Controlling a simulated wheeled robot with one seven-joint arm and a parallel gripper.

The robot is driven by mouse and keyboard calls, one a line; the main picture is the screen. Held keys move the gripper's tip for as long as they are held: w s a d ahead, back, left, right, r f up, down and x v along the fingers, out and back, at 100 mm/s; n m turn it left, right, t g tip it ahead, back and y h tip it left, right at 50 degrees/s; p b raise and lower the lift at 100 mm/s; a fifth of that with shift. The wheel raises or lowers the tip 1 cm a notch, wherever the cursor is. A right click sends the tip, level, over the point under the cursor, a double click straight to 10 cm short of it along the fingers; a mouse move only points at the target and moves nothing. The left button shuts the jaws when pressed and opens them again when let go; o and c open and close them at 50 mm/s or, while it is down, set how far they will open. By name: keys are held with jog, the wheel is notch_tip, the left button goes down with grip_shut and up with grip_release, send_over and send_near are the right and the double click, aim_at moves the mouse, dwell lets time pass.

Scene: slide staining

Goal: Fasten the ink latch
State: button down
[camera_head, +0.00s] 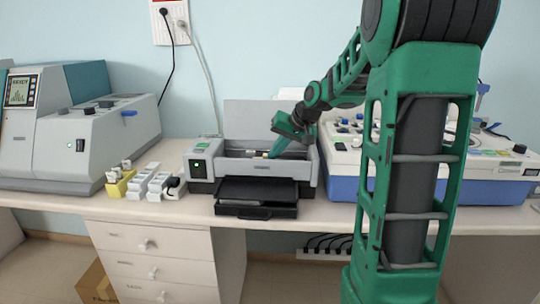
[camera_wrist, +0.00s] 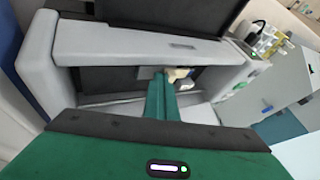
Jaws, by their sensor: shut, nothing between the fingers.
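The grey printer (camera_head: 262,168) stands on the bench with its lid raised and its black front tray out. In the wrist view, the printer's inside shows behind its grey front bar (camera_wrist: 140,46). A small cream-coloured piece (camera_wrist: 178,74), possibly the ink latch, sits inside; it also shows in the head view (camera_head: 265,155). My gripper (camera_wrist: 163,84) is shut and empty, reaching into the open printer. Its fingertips are right beside the cream piece; I cannot tell whether they touch it. The fingers hide part of the inside.
A large grey machine (camera_head: 80,135) stands at the left, with a yellow holder (camera_head: 120,185) and white holders (camera_head: 158,184) between it and the printer. A blue-and-white instrument (camera_head: 345,165) stands close at the printer's right. Drawers (camera_head: 150,243) are below the bench.

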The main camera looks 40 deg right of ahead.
jog(key=shift+w+a, duration=0.15)
jog(key=shift+a, duration=0.05)
jog(key=s+d, duration=0.1)
jog(key=d, duration=0.1)
jog(key=s+d, duration=0.1)
jog(key=shift+s+d+f, duration=0.1)
jog(key=shift+s+d, duration=0.25)
jog(key=v, duration=1)
jog(key=shift+a, duration=0.1)
jog(key=s+a+f+g, duration=0.2)
jog(key=s+f, duration=0.3)
jog(key=s, duration=0.4)
jog(key=s+a+f+g+h, duration=0.1)
jog(key=s+a+f+g, duration=0.2)
jog(key=s, duration=0.7)
jog(key=s+a+f+g, duration=0.2)
jog(key=s+a+f, duration=0.4)
jog(key=s+f, duration=0.2)
jog(key=shift+s+a, duration=0.15)
jog(key=shift+s, duration=0.55)
